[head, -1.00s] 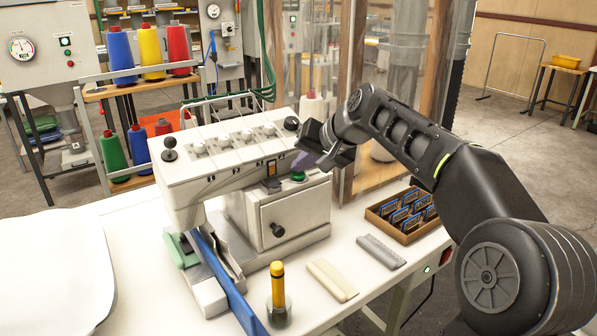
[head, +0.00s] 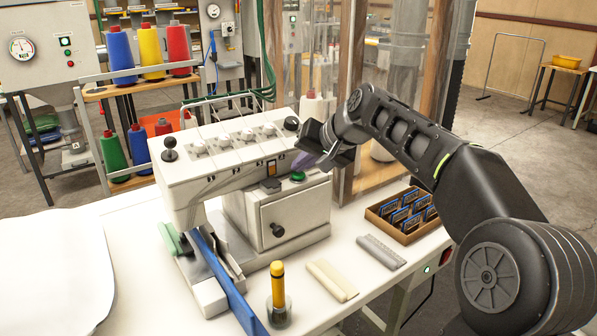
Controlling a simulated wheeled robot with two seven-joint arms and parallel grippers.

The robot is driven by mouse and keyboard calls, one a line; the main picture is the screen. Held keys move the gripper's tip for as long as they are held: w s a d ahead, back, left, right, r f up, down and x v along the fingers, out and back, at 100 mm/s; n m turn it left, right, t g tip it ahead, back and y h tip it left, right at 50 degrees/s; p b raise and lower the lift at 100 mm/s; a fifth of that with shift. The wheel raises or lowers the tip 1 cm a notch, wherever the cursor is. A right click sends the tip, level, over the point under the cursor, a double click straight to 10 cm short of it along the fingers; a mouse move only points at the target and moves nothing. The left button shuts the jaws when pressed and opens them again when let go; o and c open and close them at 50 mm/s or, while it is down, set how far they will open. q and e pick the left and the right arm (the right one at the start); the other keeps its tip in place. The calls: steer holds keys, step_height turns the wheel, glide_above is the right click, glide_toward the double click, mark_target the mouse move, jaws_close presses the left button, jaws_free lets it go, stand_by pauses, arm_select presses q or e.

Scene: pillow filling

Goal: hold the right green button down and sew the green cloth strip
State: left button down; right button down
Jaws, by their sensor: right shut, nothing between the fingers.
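The white sewing machine (head: 235,150) stands on the table. A green button (head: 298,177) sits on the right part of its body, with a dark button (head: 270,185) to its left. My right gripper (head: 304,163) is shut and empty, its tips just above or at the green button; I cannot tell whether they press it. The green cloth strip (head: 170,239) shows at the left end of the machine, beside a blue strip or guide (head: 222,275); part of it is hidden by the machine. My left gripper is not in view.
A large white cloth or pillow (head: 55,275) lies at the left. A yellow-handled tool (head: 278,285), a cream bar (head: 332,280), a grey bar (head: 381,251) and a box of blue packets (head: 405,215) stand at the front and right. Thread spools (head: 122,55) are behind.

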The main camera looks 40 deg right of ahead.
mark_target(302, 175)
stand_by(0.6)
steer(key=shift+r+p, duration=0.85)
steer(key=shift+r, duration=0.1)
steer(key=shift+r+p, duration=2.15)
steer(key=shift+r, duration=0.4)
